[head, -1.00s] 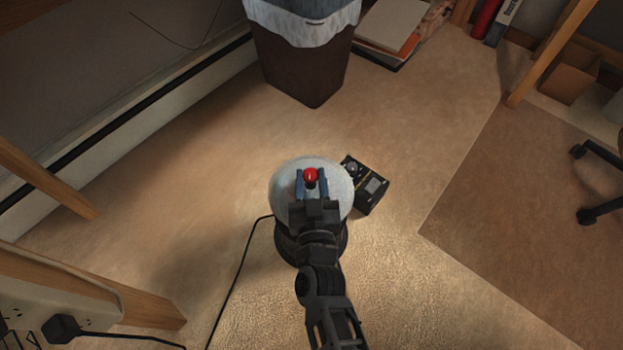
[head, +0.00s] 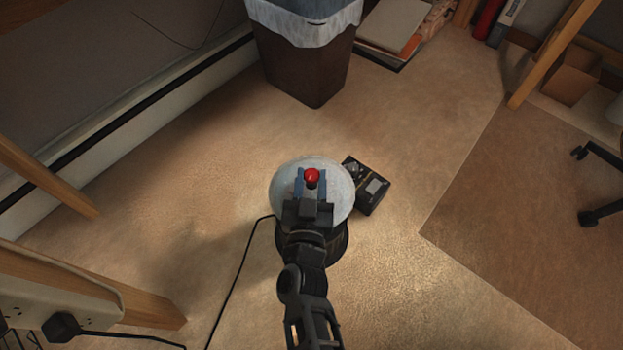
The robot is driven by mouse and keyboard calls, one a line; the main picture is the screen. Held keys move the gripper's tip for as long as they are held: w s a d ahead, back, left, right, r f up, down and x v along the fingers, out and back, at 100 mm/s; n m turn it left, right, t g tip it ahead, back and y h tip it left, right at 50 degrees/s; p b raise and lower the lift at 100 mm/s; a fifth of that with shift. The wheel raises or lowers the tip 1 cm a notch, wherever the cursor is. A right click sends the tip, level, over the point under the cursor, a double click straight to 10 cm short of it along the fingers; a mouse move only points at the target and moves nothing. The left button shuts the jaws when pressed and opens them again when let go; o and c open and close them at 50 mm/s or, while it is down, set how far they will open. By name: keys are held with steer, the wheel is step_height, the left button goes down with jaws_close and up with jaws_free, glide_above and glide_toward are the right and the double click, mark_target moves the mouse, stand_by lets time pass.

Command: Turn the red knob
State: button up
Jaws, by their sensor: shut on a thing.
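The red knob (head: 312,175) is a small round red cap at the middle of a pale round top (head: 340,197). My gripper (head: 312,182) reaches over this top from the front. Its two blue fingers stand on the left and right of the knob, and it is shut on the knob. The knob's lower part is hidden between the fingers. My gripper's body covers the front part of the round top.
A black box-like device (head: 368,187) lies on the carpet just right of the round top. A dark waste bin (head: 306,65) stands behind. A black cable (head: 236,280) runs along the floor at left. Wooden legs (head: 50,180) stand at left. Open carpet lies to the right.

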steer(key=shift+a+m+g+h, duration=0.15)
steer(key=shift+m+h, duration=0.55)
steer(key=shift+h, duration=0.4)
steer(key=shift+a+m+g+h, duration=0.15)
steer(key=shift+m+h, duration=0.55)
steer(key=shift+h, duration=0.4)
steer(key=shift+w+a+m+g+h, duration=0.15)
steer(key=shift+m+g+h, duration=0.65)
steer(key=shift+m+h, duration=0.65)
steer(key=shift+w+a+m+g+h, duration=0.1)
steer(key=shift+m+g+h, duration=0.4)
steer(key=shift+h, duration=0.45)
steer(key=shift+a+m+g+h, duration=0.1)
steer(key=shift+m+g+h, duration=0.4)
steer(key=shift+h, duration=0.4)
steer(key=shift+w+a+m+g+h, duration=0.1)
steer(key=shift+a+m+g+h, duration=0.05)
steer(key=shift+m+g+h, duration=0.55)
steer(key=shift+w+a+m+g+h, duration=0.1)
steer(key=shift+a+m+g+h, duration=0.05)
steer(key=shift+m+g+h, duration=0.5)
steer(key=o, duration=0.8)
steer(key=shift+s, duration=0.1)
steer(key=shift+o, duration=1.3)
steer(key=shift+d, duration=0.2)
